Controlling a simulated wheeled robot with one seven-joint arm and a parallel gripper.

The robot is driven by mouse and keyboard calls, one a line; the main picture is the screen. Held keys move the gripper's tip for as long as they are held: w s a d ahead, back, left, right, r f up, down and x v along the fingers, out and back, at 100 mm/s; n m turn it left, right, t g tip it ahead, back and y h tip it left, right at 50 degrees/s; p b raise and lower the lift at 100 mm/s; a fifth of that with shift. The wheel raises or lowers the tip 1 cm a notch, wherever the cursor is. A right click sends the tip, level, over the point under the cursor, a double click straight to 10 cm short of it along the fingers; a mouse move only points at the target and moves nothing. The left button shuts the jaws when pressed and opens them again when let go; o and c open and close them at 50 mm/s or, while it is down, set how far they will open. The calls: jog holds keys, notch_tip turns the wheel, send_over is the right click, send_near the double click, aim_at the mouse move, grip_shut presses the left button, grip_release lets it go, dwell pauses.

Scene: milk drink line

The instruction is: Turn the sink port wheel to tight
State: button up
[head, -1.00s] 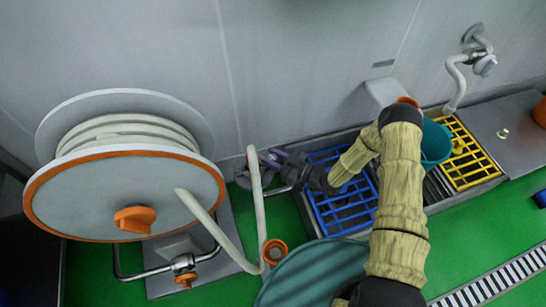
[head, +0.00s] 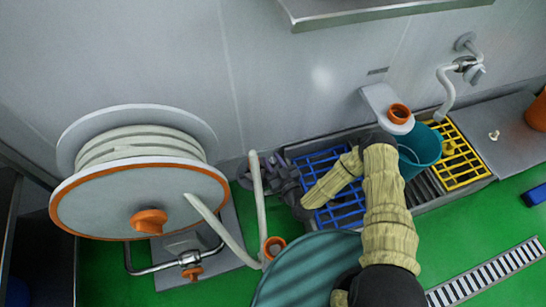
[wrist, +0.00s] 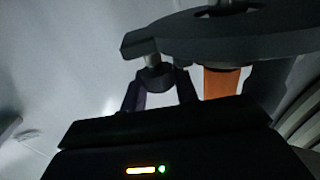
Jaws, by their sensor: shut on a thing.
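The sink port wheel (wrist: 235,38) is a dark grey ring across the top of the wrist view, with a short peg (wrist: 153,75) hanging below its left part. My gripper (wrist: 160,92) is shut on the wheel at this peg, one finger on each side. In the head view my gripper (head: 278,178) is low against the wall at the left end of the sink, and the wheel is mostly hidden by it and a pale hose. An orange part (wrist: 221,83) shows under the wheel. I cannot read any tight mark.
A large hose reel (head: 140,200) stands to the left, its pale hose (head: 258,200) passing close to my gripper. The sink has a blue grate (head: 330,165) and a yellow grate (head: 462,165), with a teal bucket (head: 425,150) between. A steel ledge (head: 370,8) is above.

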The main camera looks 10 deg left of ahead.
jog(key=shift+f+m+t+h, duration=0.1)
jog(key=shift+m+t+h, duration=0.2)
jog(key=o, duration=1)
